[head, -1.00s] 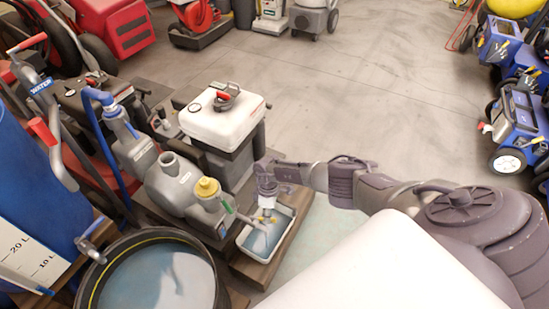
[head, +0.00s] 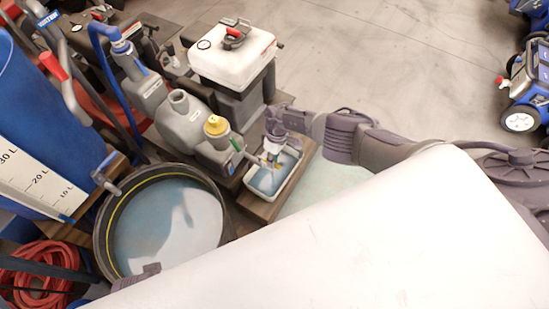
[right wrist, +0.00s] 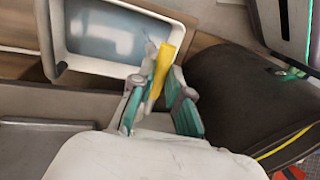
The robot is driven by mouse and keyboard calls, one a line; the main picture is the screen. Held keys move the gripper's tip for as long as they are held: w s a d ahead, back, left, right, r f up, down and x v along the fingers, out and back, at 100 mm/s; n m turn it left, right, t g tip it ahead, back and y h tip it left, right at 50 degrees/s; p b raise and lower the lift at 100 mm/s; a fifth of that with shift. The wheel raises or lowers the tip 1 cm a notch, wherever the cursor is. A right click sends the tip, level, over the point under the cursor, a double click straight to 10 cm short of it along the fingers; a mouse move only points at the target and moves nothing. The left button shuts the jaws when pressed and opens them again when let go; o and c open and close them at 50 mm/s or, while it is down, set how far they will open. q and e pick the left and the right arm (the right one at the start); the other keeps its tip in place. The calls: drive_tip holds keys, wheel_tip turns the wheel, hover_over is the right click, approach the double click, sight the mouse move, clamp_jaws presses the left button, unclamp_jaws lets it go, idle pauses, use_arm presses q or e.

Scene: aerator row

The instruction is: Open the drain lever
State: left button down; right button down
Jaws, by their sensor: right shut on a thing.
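The yellow drain lever (right wrist: 161,69) stands between the fingers of my right gripper (right wrist: 160,92) in the right wrist view. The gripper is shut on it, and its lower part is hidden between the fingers. In the head view my right gripper (head: 277,155) points down over the near edge of the machine, above a small white tray (head: 295,178) holding bluish liquid. Only a little yellow shows there beneath the fingers. A purple-grey part at the bottom left of the head view seems to be of my left arm; its fingers cannot be made out.
A grey pump body with a yellow cap (head: 216,126) stands left of my right gripper. A white tank (head: 232,58) is behind it. A round dark tub (head: 108,232) of water and a blue barrel (head: 30,125) are at the left.

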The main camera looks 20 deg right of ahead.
drive_tip(key=c, duration=1.1)
unclamp_jaws()
drive_tip(key=shift+c, duration=0.2)
drive_tip(key=shift+r, duration=0.1)
drive_tip(key=shift+w+d+r, duration=0.15)
drive_tip(key=shift+r, duration=0.35)
wheel_tip(320, 180, up, 11)
drive_tip(key=w+d, duration=0.1)
drive_tip(key=shift+d+f, duration=0.15)
drive_tip(key=shift+d, duration=0.15)
